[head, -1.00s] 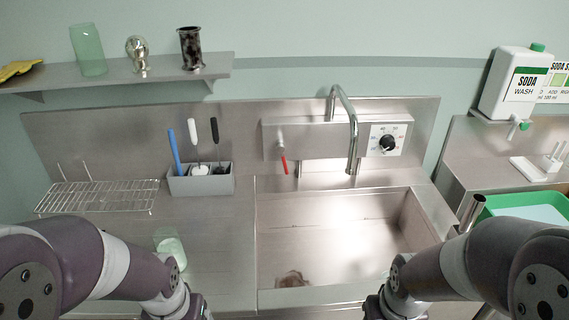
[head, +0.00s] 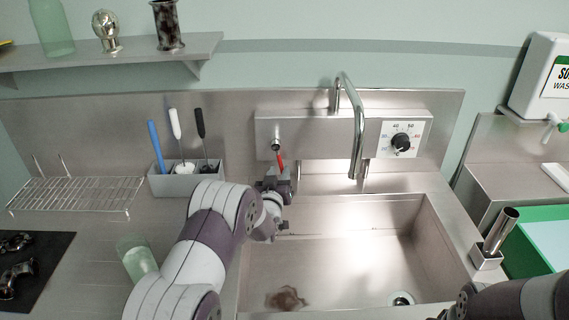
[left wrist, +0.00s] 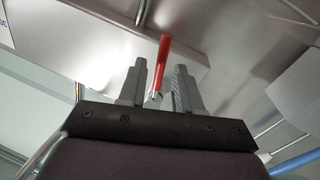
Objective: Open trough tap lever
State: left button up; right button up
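The red tap lever (head: 280,160) hangs down from the left end of the steel tap panel (head: 325,129) above the trough (head: 340,240). The curved spout (head: 357,125) stands to its right. My left gripper (head: 277,178) is just below and in front of the lever. In the left wrist view the left gripper (left wrist: 160,80) is open, with the red lever (left wrist: 161,62) between its two fingers and gaps on both sides. My right arm shows at the lower right, but its gripper is out of view.
A dial (head: 401,143) sits on the panel's right. A grey holder (head: 187,180) with brushes stands left of the trough, near a wire rack (head: 78,194). A green glass (head: 137,258) is beside my left arm. A brown lump (head: 287,298) lies in the trough.

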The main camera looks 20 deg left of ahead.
aim_at(281, 165)
pick_arm(q)
jog(key=w, duration=0.4)
jog(key=shift+a+r, duration=0.15)
jog(key=shift+a, duration=0.15)
jog(key=shift+w, duration=0.15)
grip_shut()
